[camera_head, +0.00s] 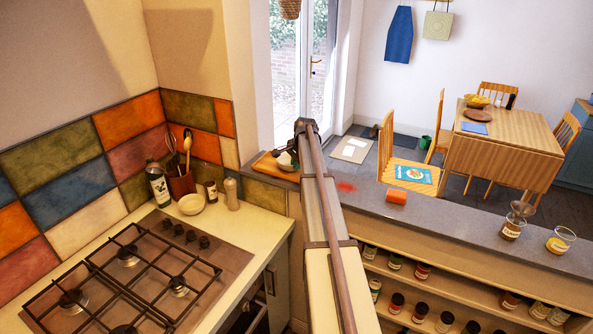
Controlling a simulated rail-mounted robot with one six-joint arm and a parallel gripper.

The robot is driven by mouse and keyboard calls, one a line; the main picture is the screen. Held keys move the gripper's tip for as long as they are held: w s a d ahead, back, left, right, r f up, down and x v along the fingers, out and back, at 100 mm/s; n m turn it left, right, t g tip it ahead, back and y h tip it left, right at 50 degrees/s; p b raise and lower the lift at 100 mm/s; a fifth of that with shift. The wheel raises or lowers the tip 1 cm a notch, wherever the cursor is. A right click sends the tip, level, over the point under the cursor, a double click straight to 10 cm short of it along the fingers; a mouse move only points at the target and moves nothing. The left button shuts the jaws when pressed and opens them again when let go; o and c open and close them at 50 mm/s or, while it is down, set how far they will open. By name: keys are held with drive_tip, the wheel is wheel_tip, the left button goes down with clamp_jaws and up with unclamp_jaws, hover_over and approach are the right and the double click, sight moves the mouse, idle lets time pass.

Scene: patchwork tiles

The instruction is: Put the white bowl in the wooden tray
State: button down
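The white bowl (191,204) stands upright on the counter beside the hob, in front of the utensil pot. The wooden tray (264,165) lies at the left end of the grey ledge, partly hidden by my arm. A small dark and whitish shape (287,160) shows over the tray; I cannot tell whether it is part of my gripper or an object. My arm rises from the bottom middle to a dark joint beside the tray, to the right of the bowl and well apart from it. The gripper's fingers cannot be made out.
A gas hob (135,275) fills the counter's front left. A bottle (157,185), a utensil pot (181,184), a small jar (211,192) and a pepper mill (231,194) stand around the bowl.

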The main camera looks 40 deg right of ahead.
drive_tip(key=shift+f, duration=0.1)
drive_tip(key=c, duration=1.4)
unclamp_jaws()
drive_tip(key=shift+o, duration=0.2)
drive_tip(key=p+v, duration=1.1)
drive_tip(key=v, duration=0.1)
drive_tip(key=shift+r+p, duration=0.2)
drive_tip(key=shift+p, duration=0.15)
